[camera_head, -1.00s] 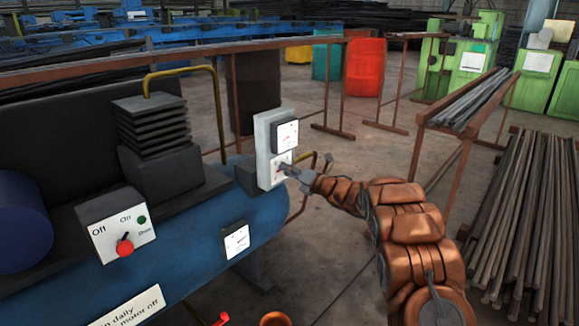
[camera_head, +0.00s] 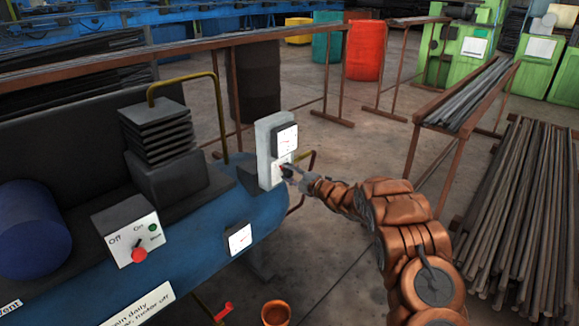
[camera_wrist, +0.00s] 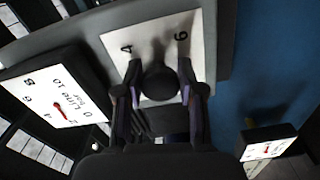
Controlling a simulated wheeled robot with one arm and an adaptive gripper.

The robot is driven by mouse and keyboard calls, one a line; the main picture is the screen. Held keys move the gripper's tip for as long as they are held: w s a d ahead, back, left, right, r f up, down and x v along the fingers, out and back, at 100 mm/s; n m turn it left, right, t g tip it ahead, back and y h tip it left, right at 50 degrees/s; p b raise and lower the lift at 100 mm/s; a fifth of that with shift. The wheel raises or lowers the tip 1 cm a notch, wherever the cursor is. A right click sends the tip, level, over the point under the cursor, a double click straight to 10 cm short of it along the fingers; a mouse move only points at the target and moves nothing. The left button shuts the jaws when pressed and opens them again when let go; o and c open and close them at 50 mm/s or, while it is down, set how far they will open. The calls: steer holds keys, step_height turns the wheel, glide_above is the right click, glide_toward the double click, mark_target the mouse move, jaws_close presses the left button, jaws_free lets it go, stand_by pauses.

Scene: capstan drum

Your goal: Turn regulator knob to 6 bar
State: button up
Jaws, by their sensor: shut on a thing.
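The regulator knob (camera_wrist: 160,80) is a dark round knob on a white scale plate (camera_wrist: 138,45) in the wrist view. The figures 4 and 6 show on the plate, either side above the knob. My gripper (camera_wrist: 160,92) is shut on the knob, one finger on each side. In the head view my gripper (camera_head: 288,174) reaches the lower part of the grey regulator panel (camera_head: 262,150); the knob is mostly hidden there. The line gauge (camera_wrist: 58,103), marked in bar, has a red needle that appears between 2 and 4.
The blue compressor tank (camera_head: 190,268) carries a switch box (camera_head: 125,235) with a red knob and another gauge (camera_head: 239,238). A bent yellow pipe (camera_head: 184,78) stands behind. Steel bars (camera_head: 520,220) lie stacked at right. Open floor lies beyond the panel.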

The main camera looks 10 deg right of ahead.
steer(key=m+p, duration=0.3)
steer(key=shift+r+m, duration=0.15)
steer(key=shift+m, duration=0.25)
steer(key=m+p, duration=0.4)
steer(key=m, duration=0.1)
steer(key=m+p, duration=0.1)
steer(key=m, duration=0.1)
steer(key=m+p, duration=0.1)
steer(key=m, duration=0.2)
steer(key=shift+s+f+p, duration=0.1)
steer(key=shift+f+p, duration=0.1)
steer(key=shift+p, duration=0.15)
steer(key=m+p, duration=0.1)
steer(key=m, duration=0.2)
steer(key=shift+a+m, duration=0.1)
steer(key=shift+m, duration=0.2)
steer(key=m+p, duration=0.1)
steer(key=m, duration=0.2)
steer(key=shift+m, duration=0.3)
steer(key=m+p, duration=0.1)
steer(key=m, duration=0.3)
steer(key=shift+s+a, duration=0.1)
steer(key=m+p, duration=0.1)
steer(key=m, duration=0.4)
steer(key=shift+m, duration=1.8)
